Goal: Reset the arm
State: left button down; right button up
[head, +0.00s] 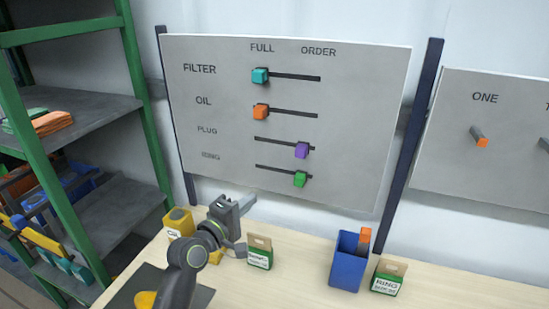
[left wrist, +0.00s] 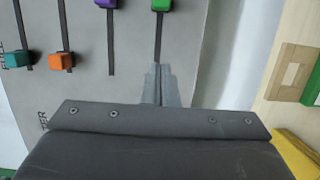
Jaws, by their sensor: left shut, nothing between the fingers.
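My left arm (head: 183,270) rises from the bottom of the head view, and its gripper (head: 247,202) is shut and empty above the table, below the slider board (head: 220,130). In the left wrist view the closed fingers (left wrist: 161,85) appear in front of the board, with nothing between them. On the board, the teal knob (head: 260,75) and orange knob (head: 261,111) sit at the FULL end. The purple knob (head: 302,150) and green knob (head: 300,179) sit toward the ORDER end. The gripper is apart from all knobs. My right gripper is not in view.
The table (head: 300,280) holds a yellow container (head: 179,222), a green-and-tan box (head: 260,252), a blue bin (head: 346,266) and a RING box (head: 388,277). A green-framed shelf (head: 136,90) stands left. A second board (head: 500,180) with pegs hangs right.

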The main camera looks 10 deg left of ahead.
pick_arm(q)
jog(key=s+a+f+m+g+y, duration=0.2)
jog(key=s+f, duration=0.4)
jog(key=s, duration=0.3)
jog(key=s+a+f+m+g+y, duration=0.2)
jog(key=s+a+f+m+g, duration=0.2)
jog(key=s, duration=0.5)
jog(key=s+a+f+m+g+y, duration=0.3)
jog(key=s+a+f+m, duration=0.1)
jog(key=s+f, duration=0.5)
jog(key=shift+s+a, duration=0.2)
jog(key=shift+a, duration=0.2)
jog(key=s+a+m+g+y, duration=0.2)
jog(key=s+a+g, duration=0.2)
jog(key=s, duration=0.8)
notch_tip(320, 180, down, 26)
jog(key=a+g+b, duration=0.1)
jog(key=a, duration=0.1)
jog(key=s+d+f+g+b, duration=0.1)
jog(key=s+f, duration=1.3)
jog(key=f, duration=0.4)
jog(key=shift+s+d+b, duration=0.2)
jog(key=shift+d+b, duration=0.15)
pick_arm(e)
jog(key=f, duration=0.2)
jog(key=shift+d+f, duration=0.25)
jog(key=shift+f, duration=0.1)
